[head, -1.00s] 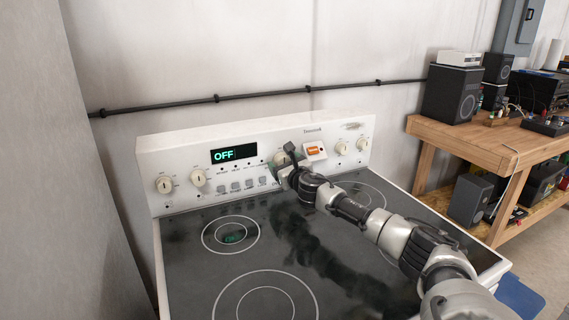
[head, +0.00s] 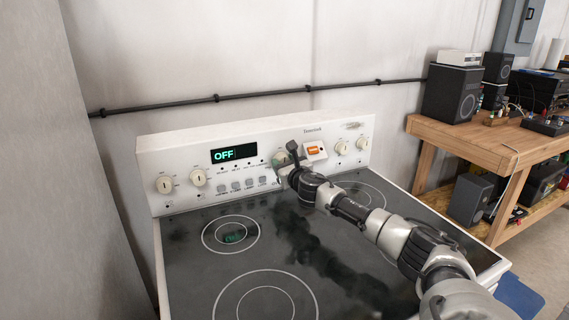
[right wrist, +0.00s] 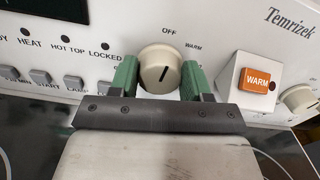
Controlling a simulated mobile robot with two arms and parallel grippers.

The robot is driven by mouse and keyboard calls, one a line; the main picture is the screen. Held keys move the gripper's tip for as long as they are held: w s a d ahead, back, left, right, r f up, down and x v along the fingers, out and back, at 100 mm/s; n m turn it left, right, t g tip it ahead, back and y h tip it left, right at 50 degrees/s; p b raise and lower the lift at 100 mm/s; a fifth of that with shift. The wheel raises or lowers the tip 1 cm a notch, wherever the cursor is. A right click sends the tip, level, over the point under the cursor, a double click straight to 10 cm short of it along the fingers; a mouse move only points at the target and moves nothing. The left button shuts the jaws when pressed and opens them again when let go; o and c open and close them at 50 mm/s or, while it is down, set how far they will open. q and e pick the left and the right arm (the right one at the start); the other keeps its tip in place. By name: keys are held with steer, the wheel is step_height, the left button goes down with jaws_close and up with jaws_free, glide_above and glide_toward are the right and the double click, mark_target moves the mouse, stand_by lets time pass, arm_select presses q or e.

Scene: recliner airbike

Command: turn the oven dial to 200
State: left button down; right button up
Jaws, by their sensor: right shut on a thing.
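The oven dial (right wrist: 159,70) is a round cream knob with a dark pointer line on the panel, under the printed OFF mark. Its pointer line points up, slightly right, near OFF. My right gripper (head: 286,168) is at the dial in the head view and hides most of it. In the right wrist view its green fingers stand on either side of the dial, shut on it. The green display (head: 235,154) reads OFF. My left gripper is not in view.
An orange WARM switch (right wrist: 257,85) sits just right of the dial. Other knobs (head: 164,184) and a row of grey buttons (head: 235,187) share the panel. The black glass cooktop (head: 190,275) lies below my arm. A wooden bench (head: 460,138) with speakers stands at the right.

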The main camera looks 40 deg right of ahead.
steer(key=m+p, duration=0.1)
steer(key=m, duration=0.6)
steer(key=m+p, duration=0.1)
steer(key=m, duration=0.7)
steer(key=shift+d+f+p, duration=0.15)
steer(key=shift+d+p, duration=0.05)
steer(key=shift+p, duration=0.1)
steer(key=m, duration=0.3)
steer(key=shift+s+m+p, duration=0.1)
steer(key=shift+m+p, duration=0.2)
steer(key=shift+p, duration=0.1)
steer(key=m+p, duration=0.1)
steer(key=m, duration=0.2)
steer(key=shift+f+m, duration=0.1)
steer(key=shift+m, duration=0.2)
steer(key=m+p, duration=0.1)
steer(key=m, duration=0.3)
steer(key=shift+f, duration=0.1)
steer(key=shift+f+m+p, duration=0.1)
steer(key=shift+m+p, duration=0.3)
steer(key=shift+m, duration=1.1)
